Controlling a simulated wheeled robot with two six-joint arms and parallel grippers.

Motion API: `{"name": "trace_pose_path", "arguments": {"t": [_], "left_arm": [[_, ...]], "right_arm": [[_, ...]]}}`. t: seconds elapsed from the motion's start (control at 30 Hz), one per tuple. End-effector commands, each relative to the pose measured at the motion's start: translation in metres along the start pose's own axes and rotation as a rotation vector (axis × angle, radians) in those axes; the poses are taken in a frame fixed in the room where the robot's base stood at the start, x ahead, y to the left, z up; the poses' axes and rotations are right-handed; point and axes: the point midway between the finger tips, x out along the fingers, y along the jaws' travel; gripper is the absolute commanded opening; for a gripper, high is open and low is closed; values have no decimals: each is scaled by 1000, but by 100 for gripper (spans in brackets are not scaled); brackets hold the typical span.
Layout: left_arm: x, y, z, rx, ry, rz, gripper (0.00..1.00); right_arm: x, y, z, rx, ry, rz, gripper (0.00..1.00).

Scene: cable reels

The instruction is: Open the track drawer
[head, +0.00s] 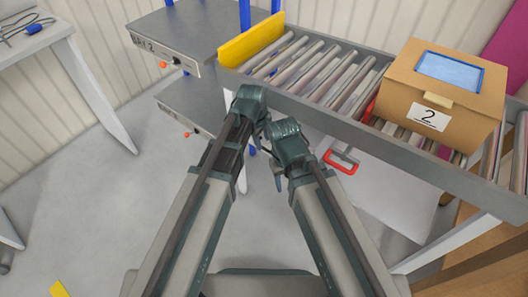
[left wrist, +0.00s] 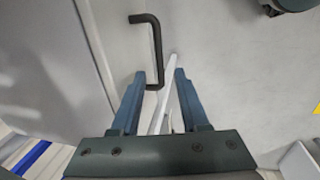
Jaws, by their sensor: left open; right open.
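A red handle (head: 342,162) shows on a pale panel under the conveyor, right of both grippers.
A roller conveyor (head: 330,85) with a yellow end plate (head: 252,38) runs across the upper right. A cardboard box (head: 440,90) marked 2 stands on it. A grey shelf cart (head: 175,45) stands upper left, and a white table (head: 50,35) farther left. Floor (head: 90,210) at left is clear.

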Motion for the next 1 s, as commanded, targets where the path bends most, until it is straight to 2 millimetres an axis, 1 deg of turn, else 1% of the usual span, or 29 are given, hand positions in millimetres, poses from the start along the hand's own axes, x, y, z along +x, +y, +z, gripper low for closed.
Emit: {"name": "trace_pose_path", "arguments": {"t": [0.03, 0.2, 0.33, 0.6, 0.63, 0.77, 0.8, 0.87, 0.9, 1.0], "left_arm": [[15, -1, 0, 0, 0, 0, 45], [34, 0, 0, 0, 0, 0, 45], [39, 0, 0, 0, 0, 0, 45], [38, 0, 0, 0, 0, 0, 45], [38, 0, 0, 0, 0, 0, 43], [38, 0, 0, 0, 0, 0, 20], [38, 0, 0, 0, 0, 0, 12], [38, 0, 0, 0, 0, 0, 2], [38, 0, 0, 0, 0, 0, 0], [38, 0, 0, 0, 0, 0, 0]], "right_arm": [[15, -1, -1, 0, 0, 0, 50], [33, -2, -2, -1, 0, 3, 50], [38, -3, -2, -1, 0, 4, 50], [37, -2, -2, -1, 0, 5, 50], [37, -2, -2, -1, 0, 5, 50], [37, -2, -2, -1, 0, 5, 50], [37, -2, -2, -1, 0, 5, 50], [37, -2, -2, -1, 0, 5, 50], [37, -2, -2, -1, 0, 5, 50], [37, -2, -2, -1, 0, 5, 50]]}}
